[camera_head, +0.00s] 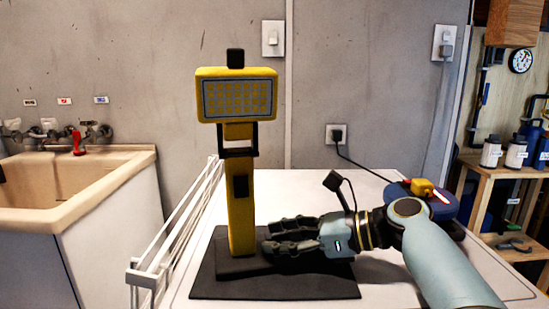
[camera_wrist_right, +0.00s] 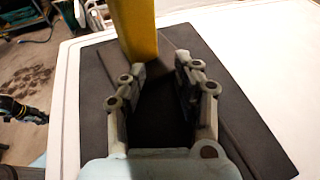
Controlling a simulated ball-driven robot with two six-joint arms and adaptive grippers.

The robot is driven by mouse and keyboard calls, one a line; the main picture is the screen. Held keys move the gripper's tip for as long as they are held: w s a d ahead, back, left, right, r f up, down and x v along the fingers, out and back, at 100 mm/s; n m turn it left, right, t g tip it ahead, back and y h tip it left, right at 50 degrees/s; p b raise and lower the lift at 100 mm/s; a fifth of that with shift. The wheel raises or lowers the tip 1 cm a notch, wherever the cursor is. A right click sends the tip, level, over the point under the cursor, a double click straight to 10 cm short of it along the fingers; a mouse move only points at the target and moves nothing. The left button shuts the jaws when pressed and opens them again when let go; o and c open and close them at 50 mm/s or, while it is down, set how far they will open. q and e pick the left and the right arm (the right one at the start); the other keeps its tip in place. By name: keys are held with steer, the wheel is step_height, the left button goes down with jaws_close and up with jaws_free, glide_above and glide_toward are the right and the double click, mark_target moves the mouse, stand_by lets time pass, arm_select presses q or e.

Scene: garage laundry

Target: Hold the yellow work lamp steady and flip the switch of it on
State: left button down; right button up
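The yellow work lamp (camera_head: 241,215) stands upright on a dark mat (camera_head: 300,289), its gridded panel facing me. A small black part, seemingly the switch (camera_head: 241,186), sits on the front of its post. My right gripper (camera_head: 268,242) is low, just right of the post's foot, with its fingers pointing left at it. In the right wrist view the gripper (camera_wrist_right: 163,68) is open, and the yellow post (camera_wrist_right: 134,30) stands just beyond its fingertips. I cannot tell whether a finger touches it.
A white table top (camera_head: 330,184) carries the mat. A white rack (camera_head: 178,235) hangs at its left side, beside a sink (camera_head: 75,202). A blue case (camera_head: 432,205) stands behind my right forearm. A wooden shelf (camera_head: 500,172) is at right. The table behind the lamp is mostly clear.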

steer(key=o, duration=0.9)
steer(key=shift+c, duration=0.2)
